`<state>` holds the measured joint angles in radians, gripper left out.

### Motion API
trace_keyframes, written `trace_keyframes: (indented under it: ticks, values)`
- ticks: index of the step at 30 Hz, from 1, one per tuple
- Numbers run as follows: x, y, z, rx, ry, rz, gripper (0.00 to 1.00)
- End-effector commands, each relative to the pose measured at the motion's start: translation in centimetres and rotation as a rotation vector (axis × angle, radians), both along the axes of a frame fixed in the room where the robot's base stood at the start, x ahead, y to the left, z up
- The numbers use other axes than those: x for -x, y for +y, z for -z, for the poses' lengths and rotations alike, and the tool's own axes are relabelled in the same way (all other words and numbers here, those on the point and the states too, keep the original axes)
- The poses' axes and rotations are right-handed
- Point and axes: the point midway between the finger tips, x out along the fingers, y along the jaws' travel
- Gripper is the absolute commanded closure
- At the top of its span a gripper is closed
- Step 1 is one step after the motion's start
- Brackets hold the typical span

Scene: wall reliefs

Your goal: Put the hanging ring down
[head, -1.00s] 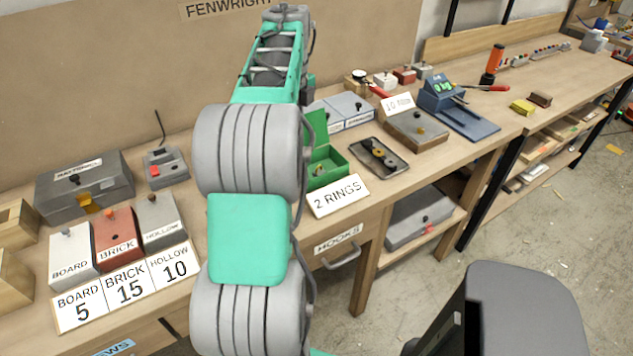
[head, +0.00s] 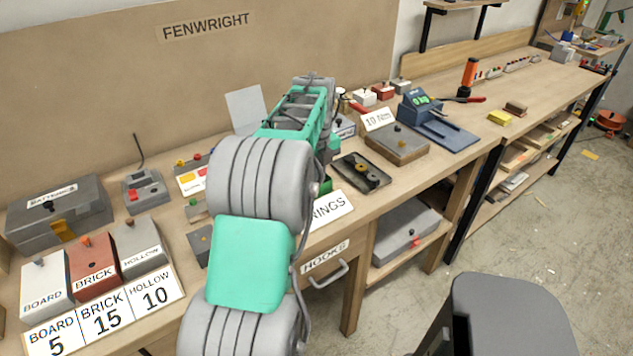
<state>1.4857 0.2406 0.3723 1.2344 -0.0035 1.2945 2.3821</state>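I cannot make out a hanging ring in the head view. My arm reaches out over the bench, and its forearm and wrist hide what lies beyond. The gripper's fingers do not show, so I cannot see whether they hold anything. A green box (head: 325,184) is almost wholly hidden behind my arm. A white card (head: 332,208) in front of it shows the word "RINGS", its left part covered. A dark tray (head: 345,163) with a round black and brass-coloured piece lies just right of the box.
Board, brick and hollow blocks (head: 93,268) with number cards stand at the front left, near a grey batteries case (head: 60,215). A brown box (head: 398,146) and a blue scale (head: 440,130) stand to the right. A drawer (head: 325,262) labelled "HOOKS" is below.

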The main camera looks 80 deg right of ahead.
Motion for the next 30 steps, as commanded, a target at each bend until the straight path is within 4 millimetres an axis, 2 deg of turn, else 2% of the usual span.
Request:
trace_keyframes:
  ticks: [6, 7, 15, 22, 26, 30]
  values:
    - [0.0, 0.0, 0.3, 0.0, 0.0, -0.001, 1.0]
    - [0.0, 0.0, 0.3, 0.0, 0.0, -0.001, 0.94]
    - [0.0, 0.0, 0.2, 0.0, 0.0, -0.001, 0.73]
    - [0.0, 0.0, 0.1, 0.0, 0.0, -0.001, 0.73]
    - [0.0, -0.1, -1.1, 0.004, 0.0, -0.001, 0.73]
    - [0.0, -0.2, -4.4, 0.006, 0.0, -0.001, 0.73]
